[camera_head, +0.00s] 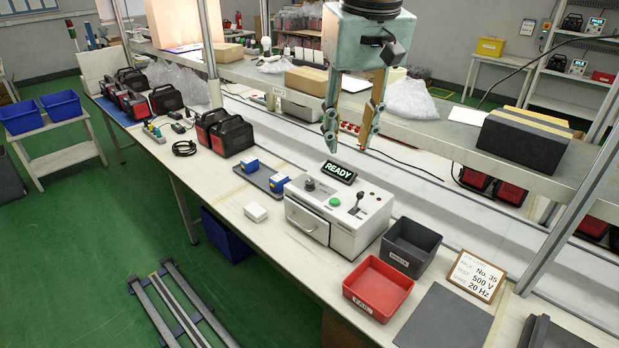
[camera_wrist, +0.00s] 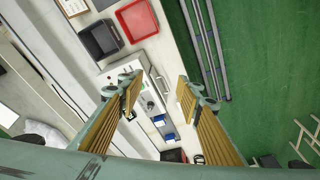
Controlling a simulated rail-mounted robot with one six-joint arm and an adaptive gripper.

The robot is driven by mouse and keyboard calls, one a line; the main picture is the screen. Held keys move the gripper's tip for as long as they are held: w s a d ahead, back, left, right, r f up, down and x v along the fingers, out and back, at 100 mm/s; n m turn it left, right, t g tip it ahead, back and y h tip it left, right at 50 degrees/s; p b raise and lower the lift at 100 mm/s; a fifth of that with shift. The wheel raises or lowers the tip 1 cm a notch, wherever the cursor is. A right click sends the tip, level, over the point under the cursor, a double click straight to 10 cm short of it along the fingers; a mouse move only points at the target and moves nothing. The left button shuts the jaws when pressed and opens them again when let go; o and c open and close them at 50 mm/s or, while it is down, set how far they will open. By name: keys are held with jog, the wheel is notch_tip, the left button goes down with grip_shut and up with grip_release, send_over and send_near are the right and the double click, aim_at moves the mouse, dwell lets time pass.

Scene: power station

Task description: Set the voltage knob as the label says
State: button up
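The white test box (camera_head: 340,215) stands on the bench with a lit READY sign on it. A dark round knob (camera_head: 310,184) is on its top at the left; its setting is too small to read. A green button (camera_head: 334,201) and a black lever (camera_head: 355,204) are also on top. The framed label (camera_head: 476,276) lies at the right and reads No. 35, TEST 500 V, 20 Hz. My gripper (camera_head: 348,132) is open and empty, above and behind the box, apart from it. In the wrist view the box (camera_wrist: 154,88) shows between its open fingers.
A dark grey bin (camera_head: 411,245) and a red bin (camera_head: 378,288) stand right of the box. Blue parts (camera_head: 278,182) on a tray and a small white block (camera_head: 255,212) lie to the left. A raised shelf (camera_head: 440,135) runs behind.

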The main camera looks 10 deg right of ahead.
jog(key=w+f+p, duration=0.2)
jog(key=w, duration=0.8)
jog(key=g+p, duration=0.2)
jog(key=p, duration=0.4)
send_over(310, 182)
notch_tip(310, 182, down, 20)
jog(key=r, duration=0.1)
jog(key=shift+a+f+n, duration=0.1)
jog(key=shift+f+n, duration=0.15)
jog(key=shift+n, duration=0.15)
jog(key=shift+f, duration=0.1)
jog(key=shift+f, duration=6.8)
jog(key=shift+w, duration=0.1)
jog(key=shift+c, duration=0.2)
jog(key=c, duration=0.8)
